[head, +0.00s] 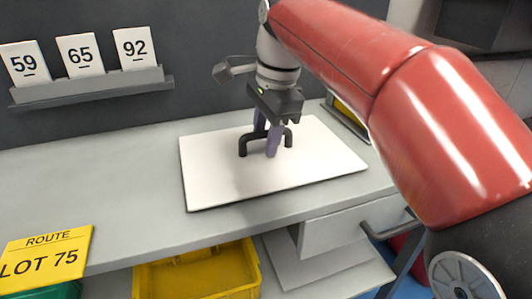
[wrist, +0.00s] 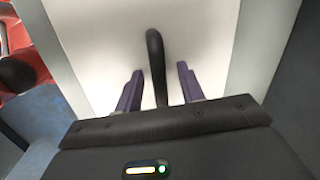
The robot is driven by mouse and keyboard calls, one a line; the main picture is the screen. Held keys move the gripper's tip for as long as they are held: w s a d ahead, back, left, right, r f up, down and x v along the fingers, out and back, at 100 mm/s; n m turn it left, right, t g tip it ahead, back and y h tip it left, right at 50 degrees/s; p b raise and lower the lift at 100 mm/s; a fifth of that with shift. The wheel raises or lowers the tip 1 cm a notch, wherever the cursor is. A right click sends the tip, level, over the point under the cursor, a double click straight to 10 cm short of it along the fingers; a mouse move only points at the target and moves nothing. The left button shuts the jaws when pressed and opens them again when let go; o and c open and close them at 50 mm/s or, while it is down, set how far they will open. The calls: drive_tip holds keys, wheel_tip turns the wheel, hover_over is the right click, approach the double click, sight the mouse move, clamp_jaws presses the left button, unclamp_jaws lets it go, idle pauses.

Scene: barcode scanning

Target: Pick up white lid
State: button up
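The white lid (head: 220,165) is a flat rectangular board lying on the grey counter, with a black arched handle (head: 243,146) standing up near its middle. My gripper (head: 266,150) is over the lid at the handle, fingers pointing down. In the wrist view the lid (wrist: 205,35) fills the middle, and the handle (wrist: 155,55) runs between the two purple fingers of my gripper (wrist: 158,85). The fingers are apart, with a gap visible on both sides of the handle. What lies beneath the lid is hidden.
A wall rack (head: 95,88) holds cards 59, 65 and 92. A yellow sign (head: 45,257) reading ROUTE LOT 75 stands at the front left. A yellow bin (head: 195,275) is below the counter, near a drawer (head: 335,232). The counter left of the lid is clear.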

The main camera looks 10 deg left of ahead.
clamp_jaws()
